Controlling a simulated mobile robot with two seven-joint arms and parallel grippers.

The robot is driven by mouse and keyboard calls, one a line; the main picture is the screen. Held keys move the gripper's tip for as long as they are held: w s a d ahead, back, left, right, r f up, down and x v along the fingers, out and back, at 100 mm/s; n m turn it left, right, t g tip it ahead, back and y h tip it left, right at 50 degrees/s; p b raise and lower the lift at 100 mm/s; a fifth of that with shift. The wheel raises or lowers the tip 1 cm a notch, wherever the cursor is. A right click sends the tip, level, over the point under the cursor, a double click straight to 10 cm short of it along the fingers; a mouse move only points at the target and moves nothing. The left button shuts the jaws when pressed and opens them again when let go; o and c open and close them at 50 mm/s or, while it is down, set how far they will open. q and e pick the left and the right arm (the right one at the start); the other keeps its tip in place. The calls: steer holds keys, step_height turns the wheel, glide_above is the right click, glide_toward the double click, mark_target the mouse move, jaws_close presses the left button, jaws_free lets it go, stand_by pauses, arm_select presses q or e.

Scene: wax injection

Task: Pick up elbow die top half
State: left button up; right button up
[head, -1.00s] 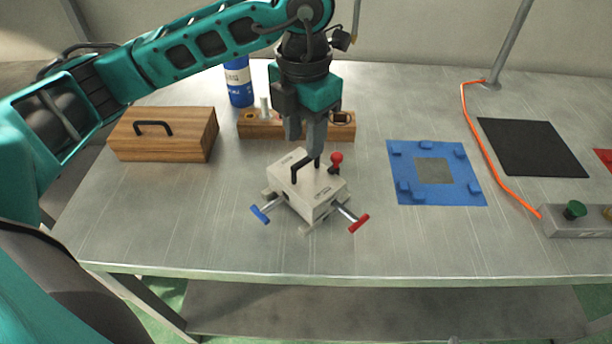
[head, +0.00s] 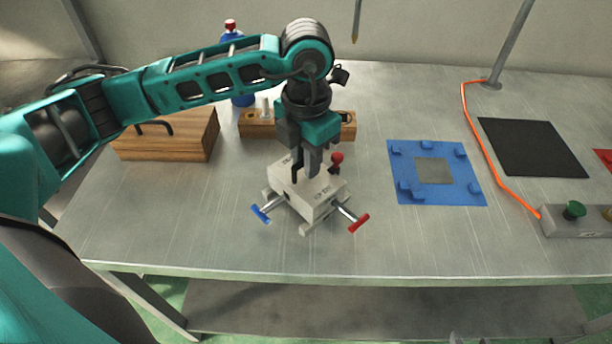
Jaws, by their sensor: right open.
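The elbow die (head: 309,201) is a pale grey block near the middle of the table. Its upper half (head: 323,198) rests on the lower part, with a black handle (head: 295,172) on top. A blue-handled clamp (head: 261,214) and a red-handled clamp (head: 358,224) stick out at its front corners. My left gripper (head: 306,172) points down at the die top, its fingers at the handle. The handle is mostly hidden, and I cannot tell whether the fingers grip it. Only tips of my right gripper (head: 467,339) show at the bottom edge, empty and away from the die.
A wooden box (head: 190,135) stands left, partly behind my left arm. A wooden block (head: 258,126) and a blue bottle (head: 243,100) stand behind the die. A blue fixture (head: 465,187), black mat (head: 535,147), orange cable (head: 487,155) and button box (head: 580,225) lie right.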

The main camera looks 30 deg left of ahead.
arm_select(q)
jaws_close()
stand_by(0.9)
steer(key=shift+w+r, duration=0.1)
steer(key=shift+r, duration=0.1)
